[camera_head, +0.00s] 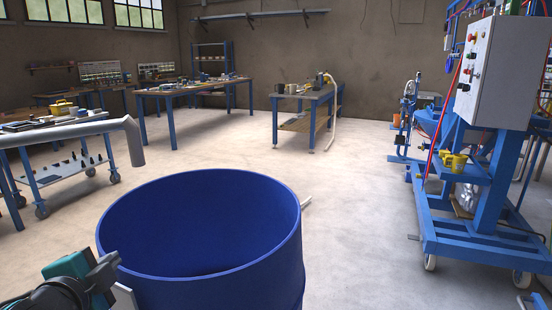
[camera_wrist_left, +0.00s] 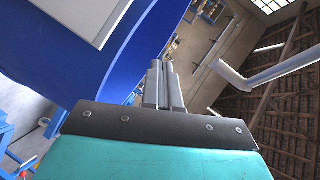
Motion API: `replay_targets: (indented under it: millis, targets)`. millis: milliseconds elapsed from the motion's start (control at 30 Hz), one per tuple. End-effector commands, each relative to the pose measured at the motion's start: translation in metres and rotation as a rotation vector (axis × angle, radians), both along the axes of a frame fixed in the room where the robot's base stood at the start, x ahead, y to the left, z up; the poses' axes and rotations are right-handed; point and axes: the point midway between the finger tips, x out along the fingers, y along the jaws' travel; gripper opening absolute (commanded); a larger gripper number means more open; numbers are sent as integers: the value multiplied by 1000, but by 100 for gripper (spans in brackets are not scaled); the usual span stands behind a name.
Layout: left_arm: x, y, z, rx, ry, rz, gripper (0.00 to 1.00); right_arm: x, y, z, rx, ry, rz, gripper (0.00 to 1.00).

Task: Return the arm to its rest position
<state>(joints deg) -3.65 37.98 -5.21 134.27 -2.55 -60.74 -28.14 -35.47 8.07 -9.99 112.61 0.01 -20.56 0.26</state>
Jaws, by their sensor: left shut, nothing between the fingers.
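My left gripper (camera_head: 106,268) is at the lower left of the head view, a teal and dark grey body close beside the near left side of a large open blue drum (camera_head: 285,262). In the left wrist view, its two grey fingers (camera_wrist_left: 165,72) are together with nothing between them. The drum's blue wall (camera_wrist_left: 128,62) fills the upper left there, with a pale panel on it. I cannot tell whether the gripper touches the drum. My right gripper is not in view.
A blue mixer machine (camera_head: 470,205) on wheels with a grey control box (camera_head: 497,72) stands at right. Workbenches (camera_head: 300,97) line the back. A wheeled table (camera_head: 70,170) and a grey pipe (camera_head: 75,131) are at left.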

Motion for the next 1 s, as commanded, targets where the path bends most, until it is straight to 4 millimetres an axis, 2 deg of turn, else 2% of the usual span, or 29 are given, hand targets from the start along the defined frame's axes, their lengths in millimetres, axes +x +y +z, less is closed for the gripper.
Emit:
replay_targets:
  millis: [33, 100, 200, 300, 400, 600, 1000]
  targets:
    - [-21, -11, -38, -126, 102, 47, 0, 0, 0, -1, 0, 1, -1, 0]
    - [-50, -24, -78, -273, 225, 125, 0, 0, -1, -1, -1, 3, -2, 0]
    - [-92, -41, -120, -442, 378, 238, 0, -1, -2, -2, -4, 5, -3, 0]
    - [-129, -57, -149, -570, 502, 341, 0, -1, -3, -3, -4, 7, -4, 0]
    - [-164, -71, -169, -675, 612, 440, 0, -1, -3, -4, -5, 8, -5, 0]
    - [-230, -100, -195, -844, 809, 647, 0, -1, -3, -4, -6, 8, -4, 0]
    - [-178, -110, -228, -928, 592, 477, 0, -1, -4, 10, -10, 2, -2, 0]
